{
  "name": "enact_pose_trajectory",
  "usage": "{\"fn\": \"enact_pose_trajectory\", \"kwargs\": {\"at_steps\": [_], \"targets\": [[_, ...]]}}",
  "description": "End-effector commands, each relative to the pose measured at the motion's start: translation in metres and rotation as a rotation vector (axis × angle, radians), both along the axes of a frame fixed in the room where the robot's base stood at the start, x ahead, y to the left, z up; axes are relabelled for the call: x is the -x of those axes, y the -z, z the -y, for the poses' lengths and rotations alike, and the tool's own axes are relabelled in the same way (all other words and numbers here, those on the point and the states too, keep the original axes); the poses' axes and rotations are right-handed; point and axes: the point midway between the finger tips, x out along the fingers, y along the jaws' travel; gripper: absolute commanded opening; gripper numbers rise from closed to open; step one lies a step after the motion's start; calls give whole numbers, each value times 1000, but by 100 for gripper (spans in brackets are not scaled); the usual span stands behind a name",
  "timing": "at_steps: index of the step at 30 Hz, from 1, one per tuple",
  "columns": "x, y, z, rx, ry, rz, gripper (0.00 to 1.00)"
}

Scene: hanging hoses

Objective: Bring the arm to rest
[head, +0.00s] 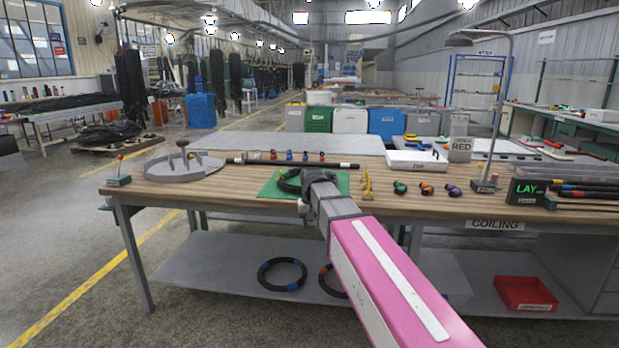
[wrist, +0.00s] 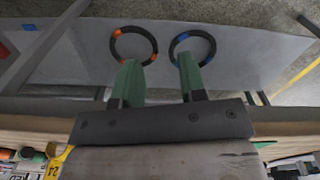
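My arm reaches forward over the wooden workbench (head: 225,185), its pink link at the lower right in the head view. In the wrist view my gripper (wrist: 158,72) has its two green fingers apart, with nothing visible between them. In the head view its end is over the green mat (head: 272,189) and the fingers cannot be made out. A dark curved thing (head: 285,183) lies on the mat, partly hidden by the arm. Beyond the fingertips in the wrist view are a coil with orange bands (wrist: 133,62) and a coil with blue bands (wrist: 176,50), apart from the fingers.
A grey round fixture (head: 182,169) and a long black rod (head: 300,163) lie on the bench left and behind. Yellow (head: 367,185) and several coloured small parts stand right, near a lamp post (head: 497,120). A red bin (head: 525,293) sits on the lower shelf (head: 215,265).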

Motion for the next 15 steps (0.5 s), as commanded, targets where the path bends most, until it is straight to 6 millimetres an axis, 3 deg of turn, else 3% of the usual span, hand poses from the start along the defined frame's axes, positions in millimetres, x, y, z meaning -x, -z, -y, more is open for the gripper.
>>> {"fn": "enact_pose_trajectory", "kwargs": {"at_steps": [1,6,15], "targets": [[13,22,19,1,11,-5,38],[41,80,66,0,36,-4,38],[106,165,139,0,79,-2,38]]}}
